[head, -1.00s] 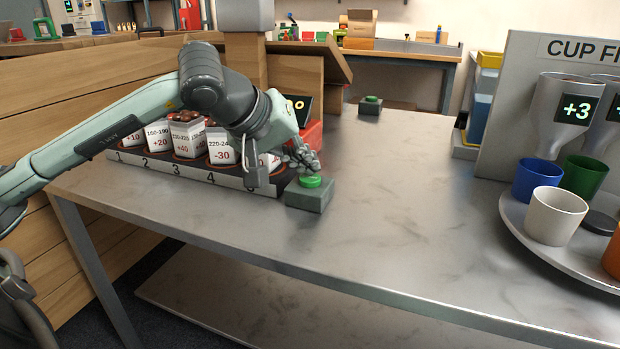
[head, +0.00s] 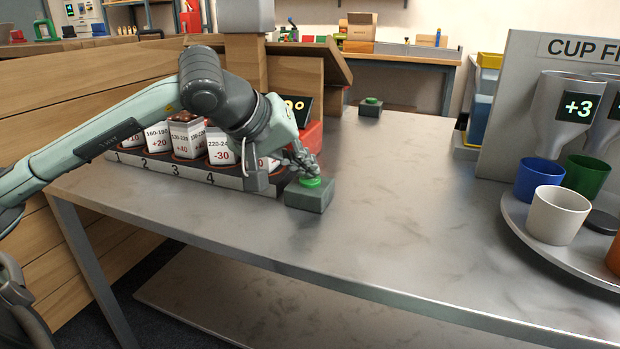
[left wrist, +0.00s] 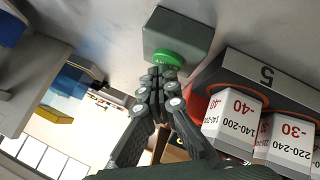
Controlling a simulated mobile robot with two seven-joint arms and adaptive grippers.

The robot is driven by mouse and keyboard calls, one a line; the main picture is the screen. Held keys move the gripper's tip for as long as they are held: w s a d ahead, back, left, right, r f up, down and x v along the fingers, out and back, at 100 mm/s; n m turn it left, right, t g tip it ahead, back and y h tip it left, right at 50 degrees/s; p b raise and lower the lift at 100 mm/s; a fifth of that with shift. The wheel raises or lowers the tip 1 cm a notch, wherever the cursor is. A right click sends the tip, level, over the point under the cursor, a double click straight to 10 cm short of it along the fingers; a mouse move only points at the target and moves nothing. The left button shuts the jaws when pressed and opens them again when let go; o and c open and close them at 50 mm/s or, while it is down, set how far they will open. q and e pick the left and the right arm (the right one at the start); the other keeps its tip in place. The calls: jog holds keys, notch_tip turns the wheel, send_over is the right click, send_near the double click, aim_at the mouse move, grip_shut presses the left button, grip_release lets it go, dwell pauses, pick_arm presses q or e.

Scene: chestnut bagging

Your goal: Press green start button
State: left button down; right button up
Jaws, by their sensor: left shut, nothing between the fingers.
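A green start button (head: 311,183) sits on top of a dark grey box (head: 309,199) on the metal table, just right of the numbered bag rack. My left gripper (head: 313,173) is shut and empty, with its fingertips right at the button's top from behind. In the left wrist view the shut fingertips (left wrist: 162,72) reach the edge of the green button (left wrist: 167,59) on its box (left wrist: 178,34). I cannot tell for sure whether they touch or press it. My right gripper is not in view.
The rack (head: 190,168) with several labelled white bags stands left of the button box. A cup filler (head: 540,110) with a round cup tray (head: 520,232) stands right. The table's middle (head: 410,200) is clear.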

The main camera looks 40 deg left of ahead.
aim_at(306, 181)
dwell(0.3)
pick_arm(q)
jog(key=shift+r+p, duration=0.65)
jog(key=shift+r, duration=0.1)
notch_tip(306, 181, up, 5)
jog(key=p, duration=0.4)
jog(key=shift+r, duration=0.1)
dwell(0.7)
